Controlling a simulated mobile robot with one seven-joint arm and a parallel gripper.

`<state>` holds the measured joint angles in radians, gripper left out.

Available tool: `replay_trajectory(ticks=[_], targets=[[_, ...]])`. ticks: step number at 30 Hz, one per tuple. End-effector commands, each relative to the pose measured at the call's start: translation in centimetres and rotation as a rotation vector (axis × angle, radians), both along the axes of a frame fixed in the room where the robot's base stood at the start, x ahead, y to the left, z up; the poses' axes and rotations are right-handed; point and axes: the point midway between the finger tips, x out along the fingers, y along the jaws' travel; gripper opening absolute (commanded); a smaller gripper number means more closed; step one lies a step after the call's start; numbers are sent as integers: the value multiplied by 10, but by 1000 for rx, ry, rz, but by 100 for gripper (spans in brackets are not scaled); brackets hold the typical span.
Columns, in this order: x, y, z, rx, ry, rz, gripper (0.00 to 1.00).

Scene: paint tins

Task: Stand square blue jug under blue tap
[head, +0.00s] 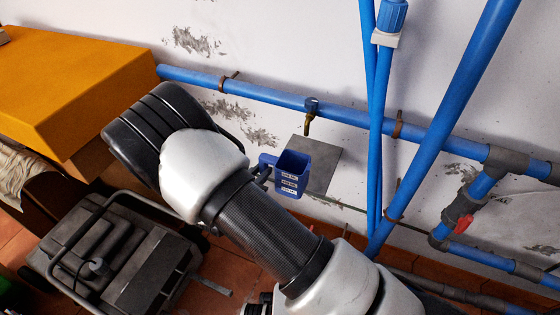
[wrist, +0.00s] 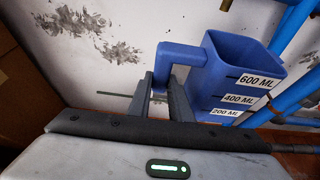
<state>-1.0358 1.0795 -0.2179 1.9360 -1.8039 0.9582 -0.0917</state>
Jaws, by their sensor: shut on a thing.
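The square blue jug (head: 291,172) is upright in the head view, with its open top up and white volume labels on its side. My gripper (wrist: 162,85) is shut on the jug's handle at its left side; the labelled jug (wrist: 238,80) fills the right of the wrist view. In the head view my gripper (head: 264,172) is partly hidden by my arm.
A blue horizontal pipe (head: 260,93) runs along the stained white wall. Blue upright pipes (head: 377,130) stand right of the tap. An orange box (head: 80,80) is at upper left, and a grey machine with a tubular frame (head: 110,255) stands on the tiled floor at lower left.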

Motion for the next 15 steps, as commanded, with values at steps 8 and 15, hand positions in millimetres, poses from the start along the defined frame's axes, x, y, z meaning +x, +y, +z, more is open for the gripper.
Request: replay_trajectory(ticks=[8,15], targets=[[66,-25,-1,-1,-2,-2,0],[87,-32,0,-2,0,-1,0]])
